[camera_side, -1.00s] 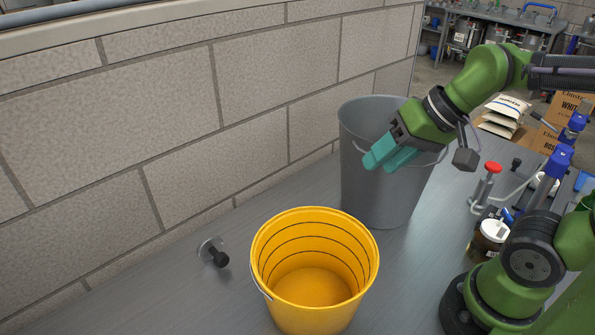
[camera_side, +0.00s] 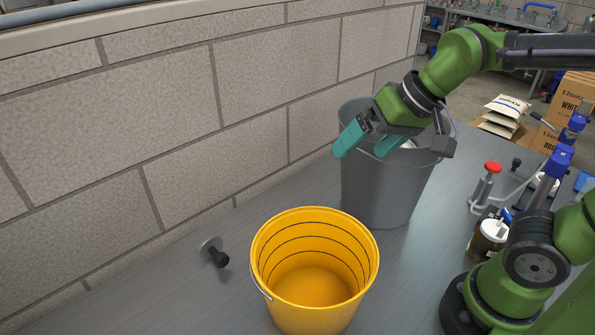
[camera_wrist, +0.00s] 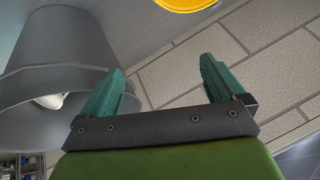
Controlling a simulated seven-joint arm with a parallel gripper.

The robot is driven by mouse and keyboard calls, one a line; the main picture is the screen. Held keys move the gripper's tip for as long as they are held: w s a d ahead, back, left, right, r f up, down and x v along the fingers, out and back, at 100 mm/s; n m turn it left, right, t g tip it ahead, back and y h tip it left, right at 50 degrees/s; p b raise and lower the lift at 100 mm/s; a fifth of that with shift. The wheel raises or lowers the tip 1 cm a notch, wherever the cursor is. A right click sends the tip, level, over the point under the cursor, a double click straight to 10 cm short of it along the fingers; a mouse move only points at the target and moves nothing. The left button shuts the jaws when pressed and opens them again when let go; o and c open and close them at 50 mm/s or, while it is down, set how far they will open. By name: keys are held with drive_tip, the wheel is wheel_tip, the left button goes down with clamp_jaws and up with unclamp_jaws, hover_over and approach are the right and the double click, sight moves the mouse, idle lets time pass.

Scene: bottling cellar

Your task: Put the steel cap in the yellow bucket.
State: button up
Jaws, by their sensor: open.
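The yellow bucket (camera_side: 312,290) stands upright and empty on the grey bench, and its edge shows at the top of the wrist view (camera_wrist: 185,4). A round steel piece with a black knob (camera_side: 213,252) lies on the bench to its left, near the wall; it may be the steel cap, but I cannot be sure. My gripper (camera_side: 368,146) is open and empty at the rim of the grey bucket (camera_side: 375,190). In the wrist view the spread teal fingers (camera_wrist: 163,70) have nothing between them. A pale object (camera_wrist: 50,100), partly hidden, shows inside the grey bucket.
The wall (camera_side: 150,120) runs along the back of the bench. A red-topped tool (camera_side: 489,178) and a jar with a white lid (camera_side: 490,238) stand to the right. Bench space between the wall and the yellow bucket is mostly clear.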

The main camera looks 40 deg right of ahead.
drive_tip(key=w+a+f+n+g, duration=0.2)
drive_tip(key=w+a, duration=0.6)
drive_tip(key=n+h, duration=0.2)
approach(210, 242)
drive_tip(key=shift+m, duration=0.3)
drive_tip(key=x, duration=0.5)
drive_tip(key=shift+f, duration=0.2)
drive_tip(key=shift+x, duration=3.1)
drive_tip(key=shift+w+r, duration=0.1)
drive_tip(key=c, duration=1.3)
